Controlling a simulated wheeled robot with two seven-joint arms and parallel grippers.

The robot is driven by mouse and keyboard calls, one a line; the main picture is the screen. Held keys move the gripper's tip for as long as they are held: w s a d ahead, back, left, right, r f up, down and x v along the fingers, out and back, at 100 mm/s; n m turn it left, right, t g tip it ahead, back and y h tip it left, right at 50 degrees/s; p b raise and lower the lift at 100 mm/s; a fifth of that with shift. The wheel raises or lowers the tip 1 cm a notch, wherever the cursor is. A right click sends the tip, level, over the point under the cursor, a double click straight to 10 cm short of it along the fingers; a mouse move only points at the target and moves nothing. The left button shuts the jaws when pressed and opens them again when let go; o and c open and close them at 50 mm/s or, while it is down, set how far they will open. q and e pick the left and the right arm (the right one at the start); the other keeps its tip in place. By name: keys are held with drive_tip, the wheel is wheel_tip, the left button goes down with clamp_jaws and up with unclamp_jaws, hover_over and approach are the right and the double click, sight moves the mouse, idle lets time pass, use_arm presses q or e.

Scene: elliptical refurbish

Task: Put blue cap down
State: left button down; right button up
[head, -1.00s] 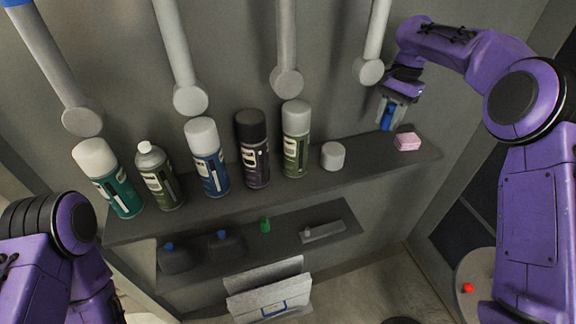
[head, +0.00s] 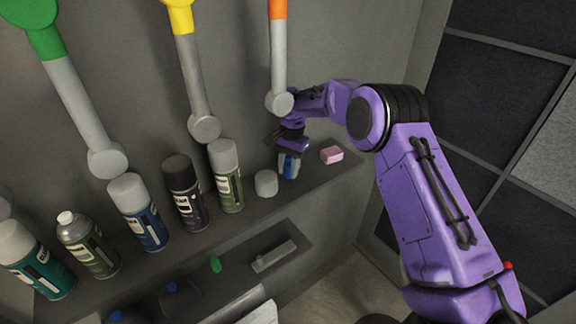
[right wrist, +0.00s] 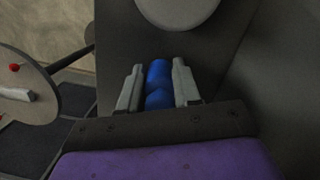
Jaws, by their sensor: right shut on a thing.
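My right gripper (head: 289,166) is shut on the blue cap (head: 291,169) above the upper shelf (head: 325,186), between a white cap (head: 266,183) on its left and a pink block (head: 332,155) on its right. In the right wrist view the blue cap (right wrist: 158,85) sits between the two grey fingers of the gripper (right wrist: 158,88). Whether the cap touches the shelf cannot be told. My left gripper is not in view.
Several spray cans, such as the green one (head: 225,175), stand along the shelf to the left. Hanging tool handles, one with a grey knob (head: 279,102), come down close behind the gripper. A lower shelf (head: 290,240) holds a green item (head: 215,264) and a light grey bar (head: 273,256).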

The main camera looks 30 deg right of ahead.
drive_tip(key=shift+d+f, duration=0.15)
drive_tip(key=shift+f, duration=0.1)
drive_tip(key=o, duration=1)
